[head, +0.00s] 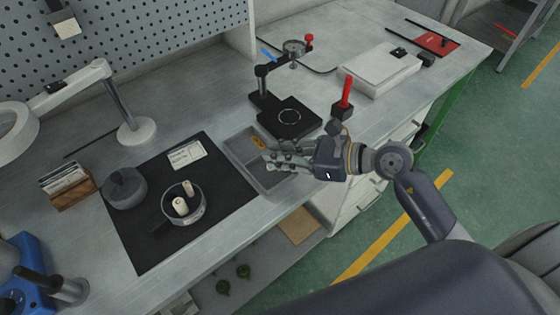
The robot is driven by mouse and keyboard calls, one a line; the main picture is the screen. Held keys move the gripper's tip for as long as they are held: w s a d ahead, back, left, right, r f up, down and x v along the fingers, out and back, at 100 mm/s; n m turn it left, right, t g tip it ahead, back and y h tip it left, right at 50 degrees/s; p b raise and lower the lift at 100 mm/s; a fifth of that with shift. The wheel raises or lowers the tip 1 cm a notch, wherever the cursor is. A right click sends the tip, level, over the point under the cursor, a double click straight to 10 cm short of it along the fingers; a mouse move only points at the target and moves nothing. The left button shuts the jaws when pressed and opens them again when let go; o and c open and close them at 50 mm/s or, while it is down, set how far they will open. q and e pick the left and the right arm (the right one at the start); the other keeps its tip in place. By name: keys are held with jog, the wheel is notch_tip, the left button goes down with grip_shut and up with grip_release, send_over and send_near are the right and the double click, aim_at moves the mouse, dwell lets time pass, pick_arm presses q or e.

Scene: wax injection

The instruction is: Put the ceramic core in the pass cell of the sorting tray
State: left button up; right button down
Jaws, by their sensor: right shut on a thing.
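The sorting tray (238,148) is a shallow grey tray with divided cells at the right edge of the black mat. A small orange label (258,143) shows in its far part. My right gripper (270,157) comes in from the right and is low over the tray, covering part of its right side. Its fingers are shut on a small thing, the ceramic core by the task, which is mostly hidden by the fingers. My left gripper is out of view.
A dark round lid-like block (124,188) and a white card (187,155) are on the black mat (140,249). A black gauge stand (278,123) and a red-handled piece (346,92) stand close behind my right gripper. A lamp (137,130) stands left.

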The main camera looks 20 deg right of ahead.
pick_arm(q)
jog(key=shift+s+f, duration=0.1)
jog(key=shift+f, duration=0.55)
pick_arm(e)
jog(key=shift+f, duration=0.8)
jog(key=shift+f+b, duration=0.25)
jog(key=shift+b, duration=0.2)
jog(key=c, duration=1.5)
grip_release()
jog(key=shift+r, duration=0.1)
jog(key=shift+c, duration=0.2)
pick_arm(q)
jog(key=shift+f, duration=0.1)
